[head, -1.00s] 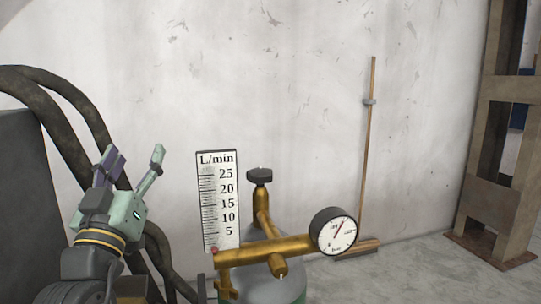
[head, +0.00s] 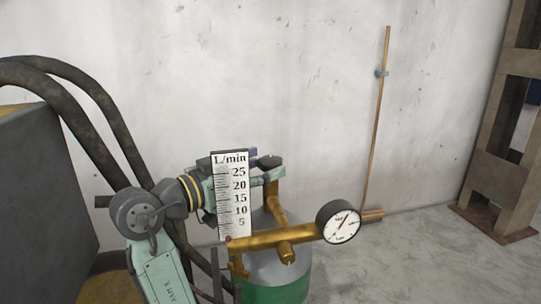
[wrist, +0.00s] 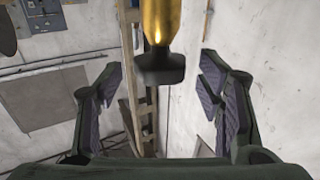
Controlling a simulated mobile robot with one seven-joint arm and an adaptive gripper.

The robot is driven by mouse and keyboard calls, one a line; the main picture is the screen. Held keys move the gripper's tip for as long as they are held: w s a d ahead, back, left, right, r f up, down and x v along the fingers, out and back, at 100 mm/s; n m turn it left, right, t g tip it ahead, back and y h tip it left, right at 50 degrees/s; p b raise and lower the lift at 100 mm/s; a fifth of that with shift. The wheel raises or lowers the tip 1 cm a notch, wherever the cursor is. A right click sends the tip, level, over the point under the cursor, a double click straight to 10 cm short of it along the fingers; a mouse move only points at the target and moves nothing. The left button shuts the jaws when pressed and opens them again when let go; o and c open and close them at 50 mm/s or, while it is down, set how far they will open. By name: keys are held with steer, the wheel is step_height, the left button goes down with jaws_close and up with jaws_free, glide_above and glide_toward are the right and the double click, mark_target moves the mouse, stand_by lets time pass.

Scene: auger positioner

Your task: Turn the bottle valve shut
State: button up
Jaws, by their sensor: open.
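The bottle valve's black knob (head: 268,161) sits atop a brass stem (head: 277,205) above the grey-shouldered green bottle (head: 275,293). My gripper (head: 264,165) reaches in from the left at knob height, partly hidden behind the flow scale. Its fingers are open, one on either side of the knob. In the wrist view the knob (wrist: 160,70) and its brass stem stand between the spread fingers (wrist: 161,78), with a visible gap on both sides. I see no contact with the knob.
A white L/min scale (head: 230,195) stands in front of my gripper. A brass pipe (head: 275,239) runs to a round gauge (head: 340,222) at the right. Dark hoses (head: 85,85) curve at the left. A thin copper rod (head: 377,130) leans near the wall.

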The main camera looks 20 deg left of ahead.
steer(key=shift+x, duration=1.5)
steer(key=shift+c, duration=0.2)
steer(key=c, duration=1.1)
